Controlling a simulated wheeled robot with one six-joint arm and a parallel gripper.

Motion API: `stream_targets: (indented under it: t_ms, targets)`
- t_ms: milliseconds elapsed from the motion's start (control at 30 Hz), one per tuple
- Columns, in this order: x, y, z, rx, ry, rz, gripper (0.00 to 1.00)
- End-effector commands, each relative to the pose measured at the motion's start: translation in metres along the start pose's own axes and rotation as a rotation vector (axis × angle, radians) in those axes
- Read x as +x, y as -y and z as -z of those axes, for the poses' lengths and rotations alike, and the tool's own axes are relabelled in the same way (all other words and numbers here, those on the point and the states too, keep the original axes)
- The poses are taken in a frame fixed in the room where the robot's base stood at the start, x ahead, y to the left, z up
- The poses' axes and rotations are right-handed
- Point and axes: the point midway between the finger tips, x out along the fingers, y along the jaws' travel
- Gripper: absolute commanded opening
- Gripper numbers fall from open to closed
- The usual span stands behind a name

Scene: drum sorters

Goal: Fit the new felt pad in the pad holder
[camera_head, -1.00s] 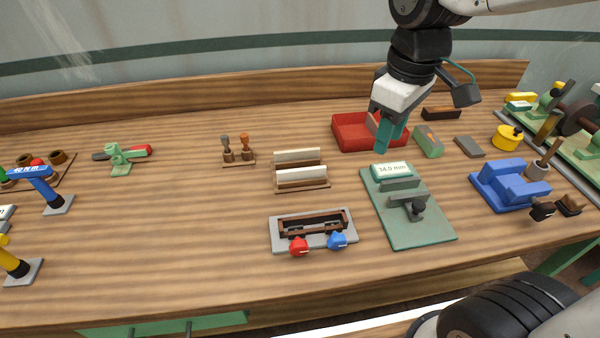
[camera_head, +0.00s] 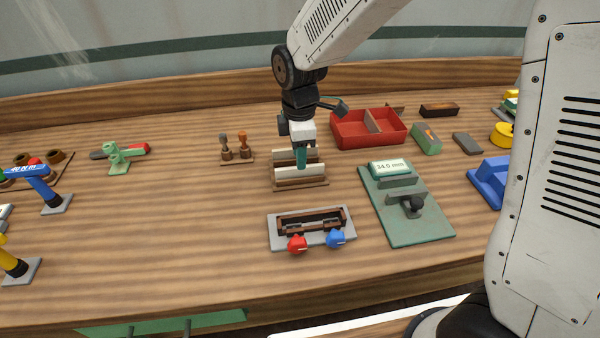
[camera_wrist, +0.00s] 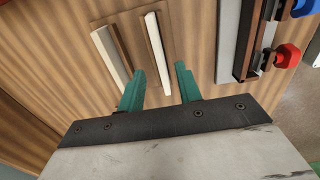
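Two pale pad strips stand in a wooden rack (camera_head: 302,186) left of centre: a back strip (camera_head: 283,157) and a front strip (camera_head: 285,172). My gripper (camera_head: 302,164) is above the rack, its teal fingers pointing down. In the wrist view my gripper (camera_wrist: 160,88) is open, and the narrower-looking strip (camera_wrist: 157,48) lines up with the gap between the fingers. The thicker-looking strip (camera_wrist: 110,55) lies to the left. Whether the fingers reach down beside a strip is unclear. The brown pad holder (camera_head: 330,215) on a grey plate, with red and blue knobs, looks empty.
Two small stamps (camera_head: 235,152) stand left of the rack. The table left of the holder is clear.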

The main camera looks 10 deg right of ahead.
Motion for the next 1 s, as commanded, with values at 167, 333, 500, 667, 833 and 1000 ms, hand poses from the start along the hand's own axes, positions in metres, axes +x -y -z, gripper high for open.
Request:
stream_targets:
  t_ms: [167,333,500,667,833,1000]
  targets:
    - [0.026,0.001,-0.001,0.001,0.001,0.003,0.35]
    - [0.032,0.001,-0.001,0.001,0.000,0.000,0.35]
    - [0.031,0.001,-0.001,0.002,0.000,0.000,0.29]
    - [0.031,0.001,-0.001,0.002,0.000,0.000,0.00]
    - [0.031,0.001,-0.001,0.002,0.000,0.000,0.00]
    - [0.027,0.000,-0.001,0.002,0.000,-0.001,0.00]
